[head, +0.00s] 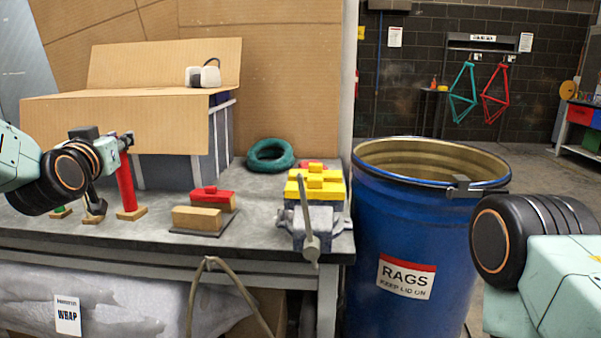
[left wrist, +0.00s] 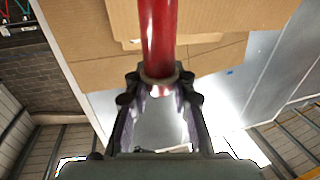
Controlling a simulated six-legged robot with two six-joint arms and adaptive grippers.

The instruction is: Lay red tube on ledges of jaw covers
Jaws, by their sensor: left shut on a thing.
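The red tube (head: 125,187) stands upright at the left of the bench in the head view, its lower end at a small wooden base (head: 131,214). I cannot tell if it still rests on that base. My left gripper (head: 127,141) is shut on the tube near its top. The left wrist view shows the tube (left wrist: 159,38) between the fingertips (left wrist: 160,82). The yellow jaw covers (head: 316,188) sit on top of the grey vise (head: 312,225) at the bench's right end. Their ledges are too small to make out clearly. My right arm shows at the right, its gripper out of frame.
A tan and red block pair (head: 198,217) sits on a dark plate between tube and vise. A teal coil (head: 270,155) lies behind. A cardboard-topped box (head: 120,110) stands at the back left. A blue rag drum (head: 405,235) stands right of the bench.

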